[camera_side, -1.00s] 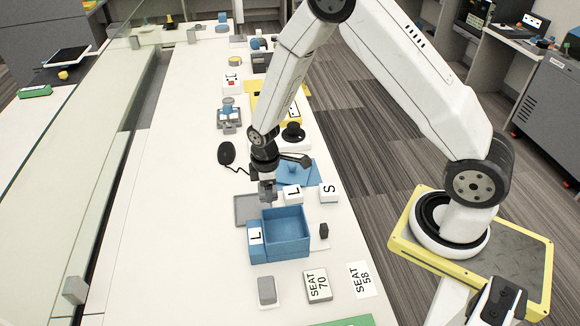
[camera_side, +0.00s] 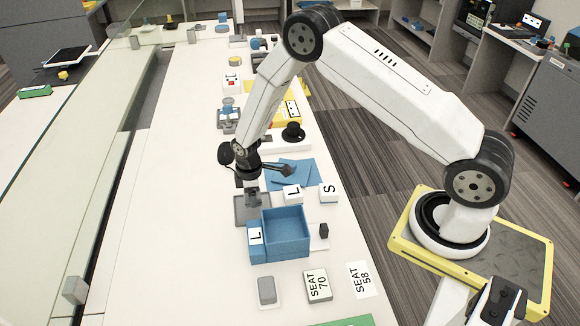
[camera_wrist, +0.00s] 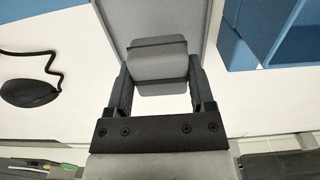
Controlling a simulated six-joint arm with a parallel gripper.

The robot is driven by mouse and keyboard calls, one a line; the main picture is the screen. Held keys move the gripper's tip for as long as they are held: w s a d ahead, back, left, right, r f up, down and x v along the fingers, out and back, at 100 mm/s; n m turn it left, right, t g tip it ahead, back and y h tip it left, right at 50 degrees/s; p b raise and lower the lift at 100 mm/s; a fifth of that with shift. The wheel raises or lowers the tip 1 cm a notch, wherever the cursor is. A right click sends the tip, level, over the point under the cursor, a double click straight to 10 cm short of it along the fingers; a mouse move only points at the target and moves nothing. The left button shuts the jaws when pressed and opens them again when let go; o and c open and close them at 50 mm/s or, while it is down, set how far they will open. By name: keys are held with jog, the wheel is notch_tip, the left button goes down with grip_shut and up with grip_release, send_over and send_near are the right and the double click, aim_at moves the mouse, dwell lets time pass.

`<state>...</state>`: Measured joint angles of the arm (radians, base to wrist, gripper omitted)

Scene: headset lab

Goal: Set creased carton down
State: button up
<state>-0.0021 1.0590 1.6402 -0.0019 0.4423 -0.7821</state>
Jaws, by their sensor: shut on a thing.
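My gripper (camera_side: 252,196) is shut on a grey, rounded box, which I take to be the creased carton (camera_wrist: 158,66). In the wrist view the carton sits between the two black fingers, with dark lines across it. In the side view the carton is small and hard to make out below the fingers. It is over the flat grey tray (camera_side: 241,219), whose grey surface also shows behind it in the wrist view (camera_wrist: 140,12). I cannot tell whether the carton touches the tray.
An open blue bin (camera_side: 282,249) with an L label stands just in front of the tray. Small L (camera_side: 292,194) and S (camera_side: 329,192) blocks stand to the right. A grey block (camera_side: 267,290) and a SEAT 70 block (camera_side: 318,286) are nearer.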

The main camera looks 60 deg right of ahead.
jog(key=shift+w+f, duration=0.2)
jog(key=shift+f, duration=1.55)
jog(key=shift+f, duration=0.15)
jog(key=o, duration=1.2)
jog(key=shift+c, duration=0.2)
notch_tip(320, 180, up, 12)
jog(key=shift+f, duration=0.15)
jog(key=shift+r, duration=0.3)
